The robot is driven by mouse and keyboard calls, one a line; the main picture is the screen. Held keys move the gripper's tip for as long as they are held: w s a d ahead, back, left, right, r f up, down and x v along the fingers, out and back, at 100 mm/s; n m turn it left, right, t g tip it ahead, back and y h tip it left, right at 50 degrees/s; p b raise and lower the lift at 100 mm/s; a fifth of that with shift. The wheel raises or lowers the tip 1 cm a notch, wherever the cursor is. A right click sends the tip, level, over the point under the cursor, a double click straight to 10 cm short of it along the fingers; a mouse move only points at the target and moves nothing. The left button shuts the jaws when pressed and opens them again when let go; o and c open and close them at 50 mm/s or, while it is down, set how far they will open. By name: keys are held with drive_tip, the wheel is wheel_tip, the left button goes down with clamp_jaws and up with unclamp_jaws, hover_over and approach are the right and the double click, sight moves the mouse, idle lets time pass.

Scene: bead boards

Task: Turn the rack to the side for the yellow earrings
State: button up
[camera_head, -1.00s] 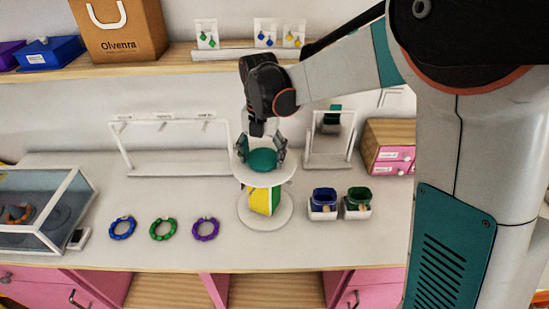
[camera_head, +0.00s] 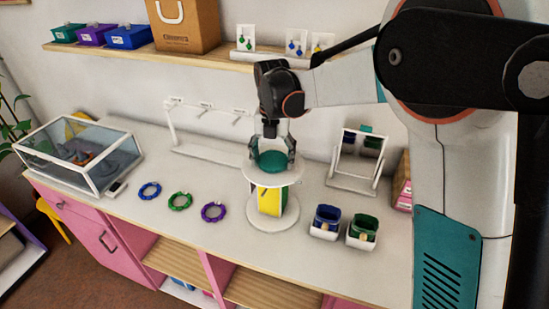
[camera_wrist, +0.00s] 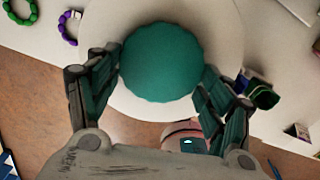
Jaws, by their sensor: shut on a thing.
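The rack stands on the white counter, with a white round top (camera_head: 292,177), a teal knob (camera_head: 272,161) and a round white base (camera_head: 262,221). A yellow side (camera_head: 270,202) of its middle part faces the head camera. My gripper (camera_head: 272,152) comes down from above and is shut on the teal knob, one finger on each side. In the wrist view the knob (camera_wrist: 161,62) sits between both fingers above the white disc (camera_wrist: 222,30). The yellow earrings (camera_head: 321,44) hang on a white card on the wall shelf, partly behind my arm.
Blue, green and purple bracelets (camera_head: 180,201) lie left of the rack. Two boxes with blue and green contents (camera_head: 325,223) stand to its right. A glass case (camera_head: 80,150) is at left.

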drive_tip(key=o, duration=1.5)
drive_tip(key=shift+o, duration=0.2)
wheel_tip(320, 180, up, 12)
drive_tip(key=shift+f, duration=0.1)
